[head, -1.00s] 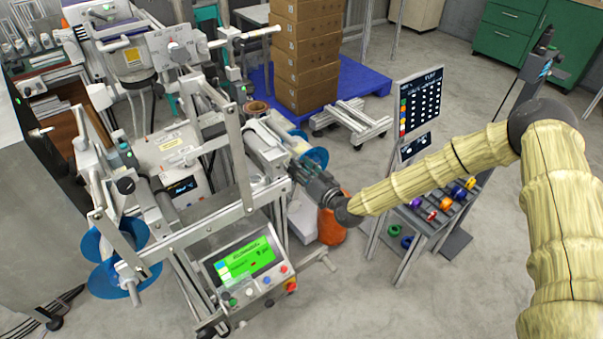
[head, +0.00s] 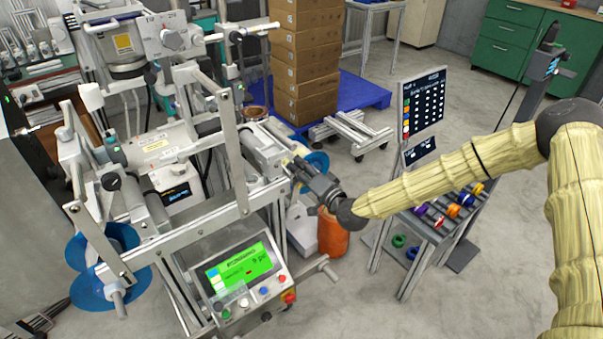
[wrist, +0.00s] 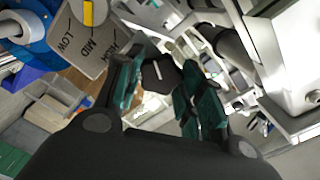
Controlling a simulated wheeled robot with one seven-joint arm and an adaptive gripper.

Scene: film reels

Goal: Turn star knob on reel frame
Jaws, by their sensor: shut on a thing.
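The reel frame (head: 180,222) is a light metal machine filling the left of the head view. My gripper (head: 290,163) is at its right side, by the end of a roller. In the wrist view, the dark star knob (wrist: 160,72), with a white line on its face, sits between the teal pads of my gripper (wrist: 160,88). The gripper is shut on the knob. A grey plate (wrist: 90,45) marked LOW, MID and HIGH, with a yellow mark, lies beside it. In the head view my gripper hides the knob.
A control box (head: 243,280) with a green screen sits at the frame's front. An orange container (head: 332,235) stands under my wrist. A rack (head: 440,225) with coloured spools stands to the right. Stacked boxes (head: 305,60) are behind. Floor is open at front right.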

